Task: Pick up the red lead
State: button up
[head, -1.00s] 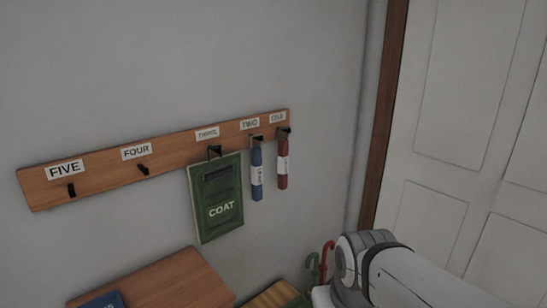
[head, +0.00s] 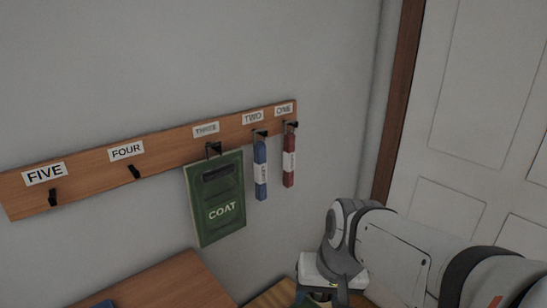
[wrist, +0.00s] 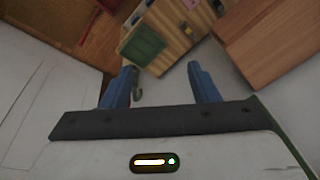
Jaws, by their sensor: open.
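The red lead (head: 289,163) hangs from the hook under the label ONE, at the right end of the wooden hook board (head: 90,176) in the head view. It has a pale band around its middle. My gripper shows in the wrist view (wrist: 166,88) with two blue fingers spread apart and nothing between them. In the head view my arm is at the lower right, below and to the right of the red lead, well apart from it. The wrist view does not show the lead.
A blue lead (head: 260,170) hangs on hook TWO, close left of the red one. A green COAT bag (head: 216,199) hangs on hook THREE. Hooks FOUR and FIVE are bare. A wooden surface (head: 160,285) is below, and a white door (head: 480,110) stands at right.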

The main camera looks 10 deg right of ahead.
aim_at(292, 150)
jog(key=w+a+r+m+t+y+p, duration=0.1)
jog(key=w+a+r+m+y, duration=0.15)
jog(key=w+m, duration=0.35)
jog(key=w+a+r+m+t+y+p, duration=0.1)
jog(key=w+a+r+m+y, duration=0.2)
jog(key=w, duration=0.6)
jog(key=w+a+r+m+t+y+p, duration=0.1)
jog(key=w+m+y+p, duration=0.1)
jog(key=w+m+y, duration=0.4)
jog(key=w+d+m+t+h, duration=0.1)
jog(key=w+d+m+t, duration=0.2)
jog(key=w, duration=0.4)
jog(key=w+d+m+t+p, duration=0.1)
jog(key=w+d+m+t, duration=0.2)
jog(key=w+d+m, duration=0.2)
jog(key=w+d+m+t+h+p, duration=0.1)
jog(key=w+d+m+t, duration=0.2)
jog(key=w, duration=0.6)
jog(key=shift+w+d+r+m+t+h, duration=0.2)
jog(key=shift+w+d+m+t+h, duration=0.3)
jog(key=shift+m, duration=0.4)
jog(key=p+x, duration=0.3)
jog(key=x, duration=0.3)
jog(key=shift+w+a+r, duration=0.1)
jog(key=shift+r, duration=0.1)
jog(key=shift+w+a, duration=0.15)
jog(key=shift+w, duration=0.15)
jog(key=shift+c, duration=0.2)
